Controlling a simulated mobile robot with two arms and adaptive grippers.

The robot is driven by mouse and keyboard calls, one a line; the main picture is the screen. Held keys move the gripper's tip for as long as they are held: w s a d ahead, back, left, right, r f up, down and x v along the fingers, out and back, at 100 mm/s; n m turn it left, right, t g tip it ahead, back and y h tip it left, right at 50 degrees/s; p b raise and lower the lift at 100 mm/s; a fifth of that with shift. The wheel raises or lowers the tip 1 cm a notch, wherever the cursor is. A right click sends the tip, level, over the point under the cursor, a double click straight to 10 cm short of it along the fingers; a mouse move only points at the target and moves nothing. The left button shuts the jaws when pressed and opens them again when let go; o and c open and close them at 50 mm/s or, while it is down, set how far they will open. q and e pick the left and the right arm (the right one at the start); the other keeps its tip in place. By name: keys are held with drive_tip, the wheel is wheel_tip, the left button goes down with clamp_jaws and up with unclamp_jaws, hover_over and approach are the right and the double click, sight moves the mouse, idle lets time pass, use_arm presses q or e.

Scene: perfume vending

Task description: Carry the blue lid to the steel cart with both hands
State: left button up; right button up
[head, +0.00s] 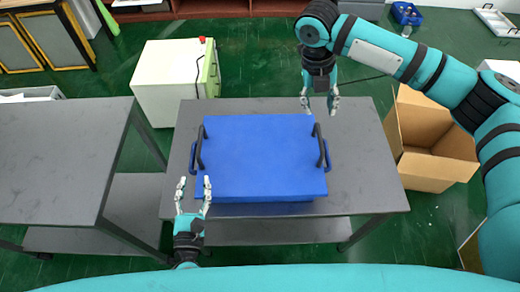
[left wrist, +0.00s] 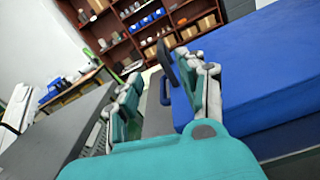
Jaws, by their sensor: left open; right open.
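The blue lid (head: 262,155) lies flat on a grey steel table (head: 365,170) in the middle of the head view. It has a dark upright handle at its left (head: 200,146) and one at its right (head: 320,144). My left gripper (head: 193,185) is open and empty, just in front of the left handle, near the lid's left front corner. In the left wrist view the lid (left wrist: 265,70) and the left handle (left wrist: 166,60) show beyond its fingers. My right gripper (head: 319,103) is open and empty, beyond the right handle near the lid's back right corner.
Another grey table with a lower shelf (head: 60,150) stands at the left, across a narrow gap. A white cabinet (head: 165,85) stands behind. An open cardboard box (head: 425,150) is on the floor at the right. Shelves with goods (left wrist: 150,25) stand far back.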

sight(202, 129)
use_arm(q)
drive_tip(key=w, duration=1.4)
drive_tip(key=shift+w+d, duration=0.1)
drive_tip(key=shift+w, duration=0.05)
use_arm(e)
drive_tip(key=d+f, duration=0.1)
drive_tip(key=f, duration=0.3)
drive_tip(key=d+f, duration=0.1)
drive_tip(key=f, duration=0.9)
drive_tip(key=shift+d, duration=0.4)
use_arm(q)
clamp_jaws()
use_arm(e)
clamp_jaws()
drive_tip(key=shift+w+r, duration=0.1)
